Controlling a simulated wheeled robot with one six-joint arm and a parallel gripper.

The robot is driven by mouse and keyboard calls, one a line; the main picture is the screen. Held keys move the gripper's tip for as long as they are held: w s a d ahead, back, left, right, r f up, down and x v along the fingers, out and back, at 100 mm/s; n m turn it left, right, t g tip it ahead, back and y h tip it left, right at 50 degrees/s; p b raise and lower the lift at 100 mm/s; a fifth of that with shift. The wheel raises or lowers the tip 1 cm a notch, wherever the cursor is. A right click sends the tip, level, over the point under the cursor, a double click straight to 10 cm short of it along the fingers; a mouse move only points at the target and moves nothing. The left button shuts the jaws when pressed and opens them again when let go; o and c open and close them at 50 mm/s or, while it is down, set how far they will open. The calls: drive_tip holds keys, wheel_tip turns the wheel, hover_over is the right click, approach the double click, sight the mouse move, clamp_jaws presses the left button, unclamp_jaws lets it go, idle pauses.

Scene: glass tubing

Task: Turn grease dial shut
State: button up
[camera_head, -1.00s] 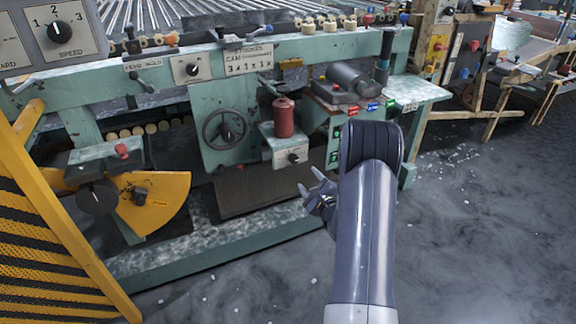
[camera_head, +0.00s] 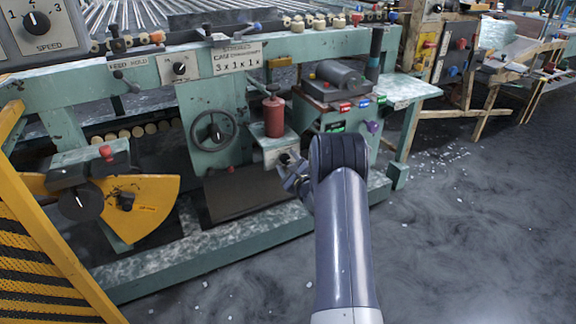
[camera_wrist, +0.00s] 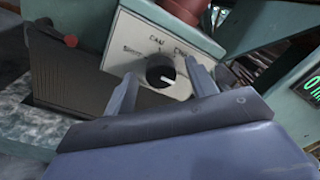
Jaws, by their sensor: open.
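The dial (camera_wrist: 159,71) is a round black knob with a white pointer mark, on a pale panel (camera_wrist: 128,45) below a red cylinder (camera_head: 273,117). In the wrist view its mark points to the lower right; the panel lettering is too blurred to read surely. My gripper (camera_wrist: 160,80) is open, with one finger on each side of the dial in the wrist view. I cannot tell whether the fingers touch it. In the head view my gripper (camera_head: 293,180) is just below the panel, and my arm comes up from the lower right.
A handwheel (camera_head: 212,130) is left of the panel. A green box with lit displays (camera_head: 335,126) stands close on the right. A yellow quadrant plate (camera_head: 148,203) and a striped yellow guard (camera_head: 40,265) are at left. The floor at right is open.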

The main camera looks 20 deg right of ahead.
drive_tip(key=c, duration=1)
